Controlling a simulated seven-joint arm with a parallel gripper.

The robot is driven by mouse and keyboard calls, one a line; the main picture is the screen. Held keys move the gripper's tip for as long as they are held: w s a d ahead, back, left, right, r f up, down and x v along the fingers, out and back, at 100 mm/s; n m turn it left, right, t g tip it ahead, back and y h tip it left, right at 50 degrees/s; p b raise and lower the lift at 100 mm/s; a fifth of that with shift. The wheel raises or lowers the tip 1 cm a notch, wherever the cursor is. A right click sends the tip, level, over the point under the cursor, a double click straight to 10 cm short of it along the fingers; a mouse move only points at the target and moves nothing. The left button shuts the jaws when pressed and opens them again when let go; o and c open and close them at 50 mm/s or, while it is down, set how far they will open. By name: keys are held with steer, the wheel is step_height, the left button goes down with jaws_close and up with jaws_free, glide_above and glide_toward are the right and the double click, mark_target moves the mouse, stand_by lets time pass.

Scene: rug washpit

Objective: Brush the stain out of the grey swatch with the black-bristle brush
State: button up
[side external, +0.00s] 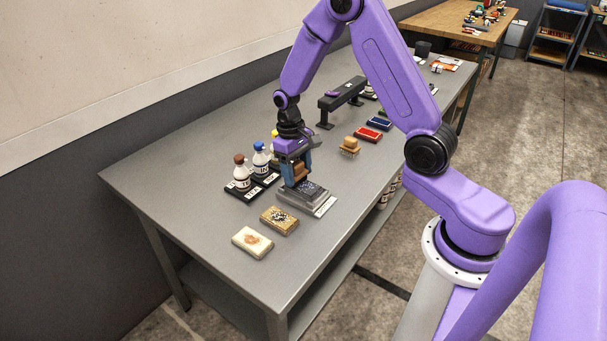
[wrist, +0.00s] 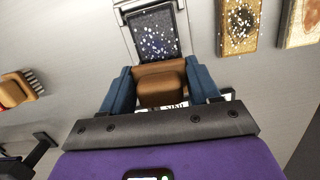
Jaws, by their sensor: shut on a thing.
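The grey swatch (side external: 311,189) lies on a grey stand on the table, with a dark blue stain and white specks on it. It also shows in the wrist view (wrist: 153,35). My gripper (side external: 296,172) is shut on a brush with a brown wooden body (wrist: 160,82), low over one end of the swatch. The brush also shows between the fingers in the side view (side external: 300,171). Its bristles are hidden, so I cannot tell their colour or whether they touch the swatch.
A tan swatch with white specks (side external: 279,220) and a cream swatch with a brown stain (side external: 252,242) lie nearby. Bottles (side external: 242,177) stand beside the gripper. Another wooden brush (side external: 350,146), red pad (side external: 368,135), blue pad (side external: 380,123) and black rack (side external: 343,94) stand farther back.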

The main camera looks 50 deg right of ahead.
steer(key=shift+s+r, duration=0.1)
steer(key=shift+r, duration=3.8)
steer(key=shift+s+a+f, duration=0.1)
steer(key=shift+s+f, duration=0.05)
steer(key=shift+s, duration=0.05)
steer(key=shift+f, duration=3.95)
steer(key=shift+s+r, duration=0.1)
steer(key=shift+s, duration=0.25)
steer(key=shift+c, duration=0.4)
steer(key=shift+s, duration=2.6)
steer(key=shift+w, duration=3.05)
steer(key=shift+s+r, duration=0.1)
steer(key=shift+r, duration=3.85)
